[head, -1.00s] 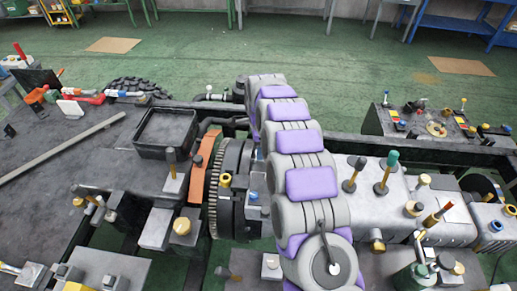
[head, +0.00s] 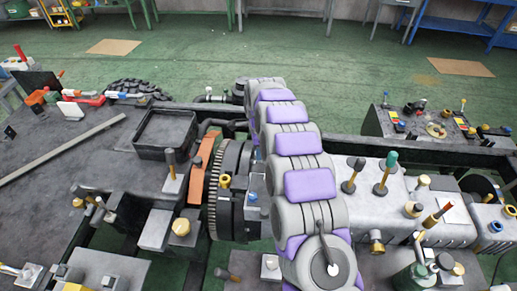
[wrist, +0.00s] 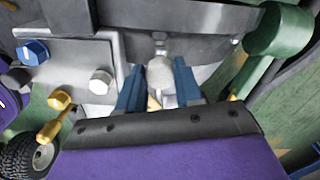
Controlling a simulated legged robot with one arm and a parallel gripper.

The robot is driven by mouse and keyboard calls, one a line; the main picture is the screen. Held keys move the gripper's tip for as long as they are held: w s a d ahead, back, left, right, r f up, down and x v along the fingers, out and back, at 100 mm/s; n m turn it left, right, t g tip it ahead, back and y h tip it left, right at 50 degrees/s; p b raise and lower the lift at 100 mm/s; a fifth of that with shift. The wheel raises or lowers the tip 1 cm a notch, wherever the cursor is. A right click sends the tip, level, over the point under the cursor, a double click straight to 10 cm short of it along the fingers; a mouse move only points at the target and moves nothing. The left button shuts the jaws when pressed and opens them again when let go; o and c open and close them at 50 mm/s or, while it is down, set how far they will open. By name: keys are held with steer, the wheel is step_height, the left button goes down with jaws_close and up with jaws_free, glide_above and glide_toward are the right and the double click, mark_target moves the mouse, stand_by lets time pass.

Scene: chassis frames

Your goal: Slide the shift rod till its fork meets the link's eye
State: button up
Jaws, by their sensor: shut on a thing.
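In the wrist view, my gripper (wrist: 158,92) has two blue fingers closed on a pale grey rounded knob (wrist: 160,73). A bolt head shows just beyond the knob, and a short tan piece shows between the fingers. The knob may belong to the shift rod, but the rod's length, its fork and the link's eye cannot be made out. In the head view, my grey and purple arm reaches away over the chassis and its far end hides the gripper and what it holds.
Near the gripper are a blue bolt (wrist: 33,53), a yellow bolt (wrist: 60,100) and a green round-ended part (wrist: 278,30). In the head view, a toothed flywheel (head: 228,185) and an orange bar (head: 203,163) lie left of my arm; a grey housing (head: 385,205) with upright knobs stands right.

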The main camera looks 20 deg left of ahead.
steer(key=shift+w+d+r, duration=0.1)
steer(key=shift+w+r, duration=0.05)
jaws_close()
steer(key=d+p, duration=0.1)
steer(key=d, duration=0.1)
steer(key=w+d+p, duration=0.1)
steer(key=d, duration=0.1)
steer(key=shift+w+d+r, duration=0.15)
steer(key=shift+d, duration=0.25)
steer(key=shift+w+d, duration=0.1)
steer(key=shift+d, duration=0.35)
steer(key=o, duration=0.6)
jaws_free()
steer(key=shift+a, duration=0.1)
steer(key=o, duration=0.5)
steer(key=shift+f, duration=0.2)
steer(key=shift+c, duration=0.2)
